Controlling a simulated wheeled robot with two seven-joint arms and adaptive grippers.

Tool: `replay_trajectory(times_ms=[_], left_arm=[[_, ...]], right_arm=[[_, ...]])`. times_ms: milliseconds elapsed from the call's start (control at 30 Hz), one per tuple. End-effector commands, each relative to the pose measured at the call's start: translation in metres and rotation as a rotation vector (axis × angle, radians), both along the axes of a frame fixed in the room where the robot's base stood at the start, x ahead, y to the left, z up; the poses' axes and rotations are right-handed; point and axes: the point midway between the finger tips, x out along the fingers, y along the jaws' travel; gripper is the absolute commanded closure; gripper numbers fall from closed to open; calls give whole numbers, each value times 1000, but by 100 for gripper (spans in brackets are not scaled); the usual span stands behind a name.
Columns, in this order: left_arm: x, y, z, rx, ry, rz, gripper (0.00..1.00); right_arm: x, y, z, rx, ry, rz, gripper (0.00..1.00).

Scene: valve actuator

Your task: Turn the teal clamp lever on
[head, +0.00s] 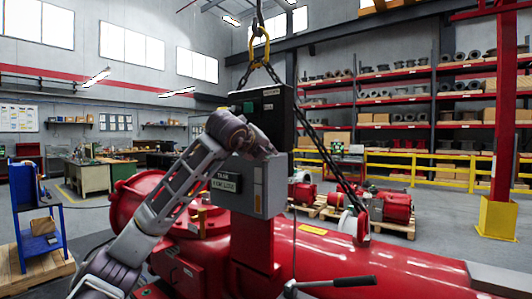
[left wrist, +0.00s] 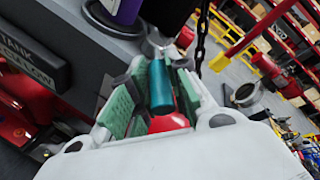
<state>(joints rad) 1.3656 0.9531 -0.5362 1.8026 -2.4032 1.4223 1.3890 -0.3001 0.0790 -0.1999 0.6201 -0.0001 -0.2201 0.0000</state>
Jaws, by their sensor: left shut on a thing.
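The teal clamp lever (left wrist: 160,88) shows in the left wrist view as a short teal cylinder between the green finger pads. My left gripper (left wrist: 157,98) is shut on it, with one pad on each side. The lever's mount at the grey control box is partly hidden by the fingers. In the head view my left arm reaches up to the grey control box (head: 266,185), which carries a "TANK" label plate (head: 227,181). My arm hides the lever there. My right gripper is not in view.
A large red tank (head: 340,262) lies below the box. Chains from a yellow hoist ring (head: 260,48) run down close beside the box. A black-gripped handle (head: 340,283) is in front. A purple-sided part (left wrist: 127,10) sits above the fingers in the left wrist view.

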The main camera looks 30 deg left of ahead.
Motion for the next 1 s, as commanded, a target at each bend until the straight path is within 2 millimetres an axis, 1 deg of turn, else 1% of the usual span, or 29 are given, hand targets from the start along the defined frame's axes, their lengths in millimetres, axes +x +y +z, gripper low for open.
replay_trajectory(times_ms=[400, 433, 567, 600, 1000], left_arm=[[0, -1, -2, 0, 4, 20, 100], [0, -1, -2, 0, 4, 20, 79], [0, -1, -2, -1, 2, 21, 62], [0, -1, -1, -1, 2, 21, 60], [-2, -1, 1, 0, -1, 20, 60]], right_arm=[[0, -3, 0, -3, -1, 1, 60], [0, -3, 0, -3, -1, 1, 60], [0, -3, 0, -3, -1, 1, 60], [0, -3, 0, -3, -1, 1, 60], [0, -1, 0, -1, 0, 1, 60]])
